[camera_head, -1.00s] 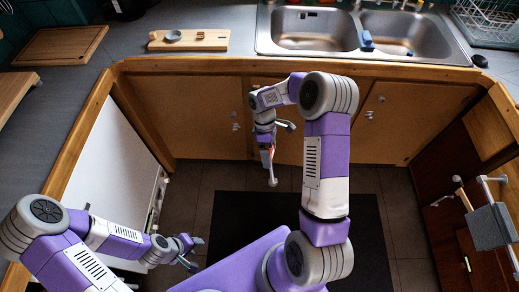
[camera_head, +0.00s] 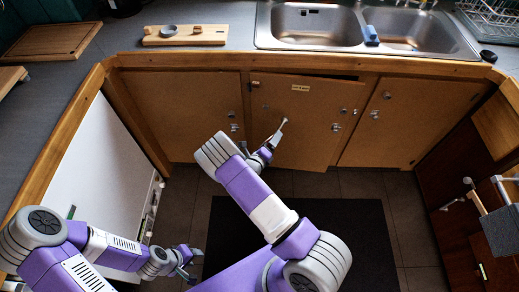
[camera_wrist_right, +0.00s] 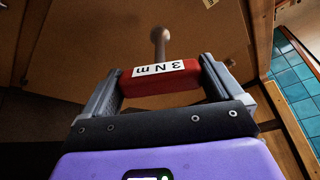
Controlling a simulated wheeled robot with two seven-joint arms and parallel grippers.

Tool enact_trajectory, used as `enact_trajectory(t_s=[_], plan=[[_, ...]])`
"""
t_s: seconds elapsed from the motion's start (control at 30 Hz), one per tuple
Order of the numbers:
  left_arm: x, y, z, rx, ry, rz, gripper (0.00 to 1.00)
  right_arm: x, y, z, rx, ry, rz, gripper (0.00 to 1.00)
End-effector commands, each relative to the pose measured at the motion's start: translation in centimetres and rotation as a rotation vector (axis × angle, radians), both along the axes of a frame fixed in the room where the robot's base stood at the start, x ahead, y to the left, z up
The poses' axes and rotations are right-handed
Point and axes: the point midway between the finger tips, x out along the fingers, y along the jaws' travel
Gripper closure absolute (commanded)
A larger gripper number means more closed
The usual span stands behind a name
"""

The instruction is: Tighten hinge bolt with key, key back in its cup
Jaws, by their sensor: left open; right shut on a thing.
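My right gripper (camera_head: 266,153) is shut on the key, whose red handle (camera_wrist_right: 165,85) marked "3 N m" shows across the jaws in the right wrist view. The pale key shaft (camera_head: 281,130) points up in front of the middle cabinet door (camera_head: 300,110). I cannot tell whether its tip touches anything. The door hangs slightly tilted, with a dark gap along its top right. A small reddish-brown piece (camera_head: 255,84), perhaps a hinge, shows at its top left; no bolt is clear. A grey round cup-like piece (camera_head: 168,30) sits on the wooden board. My left gripper (camera_head: 192,264) is open and empty, low at the left.
The wooden board (camera_head: 215,35) lies on the counter left of the sink (camera_head: 310,25). Metal knobs (camera_head: 336,127) stick out from the cabinet fronts. A grey box (camera_head: 500,230) hangs at the right.

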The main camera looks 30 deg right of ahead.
Motion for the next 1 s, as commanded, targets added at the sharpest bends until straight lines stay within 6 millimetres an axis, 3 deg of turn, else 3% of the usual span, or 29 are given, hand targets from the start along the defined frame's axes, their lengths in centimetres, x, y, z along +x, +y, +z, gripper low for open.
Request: enact_trajectory(t_s=[0.03,0.1,0.3,0.8,1.0], plan=[[0.0,0.0,-0.8,0.0,0.0,0.0,0.57,0.6,0.6,-1.5,-0.035,-0.011,0.084,0.6],[0.0,0.0,-1.3,0.0,0.0,0.0,0.57,1.5,1.4,-2.7,-0.068,-0.042,0.185,0.6],[0.0,0.0,-1.9,0.0,0.0,0.0,0.57,2.8,3.1,-4.3,-0.106,-0.1,0.336,0.6],[0.0,0.0,-1.6,0.0,0.0,0.0,0.57,2.8,3.6,-4.2,-0.11,-0.105,0.35,0.6],[0.0,0.0,-2.5,0.0,0.0,0.0,0.57,4.0,2.5,-4.4,-0.109,-0.107,0.347,0.6]])
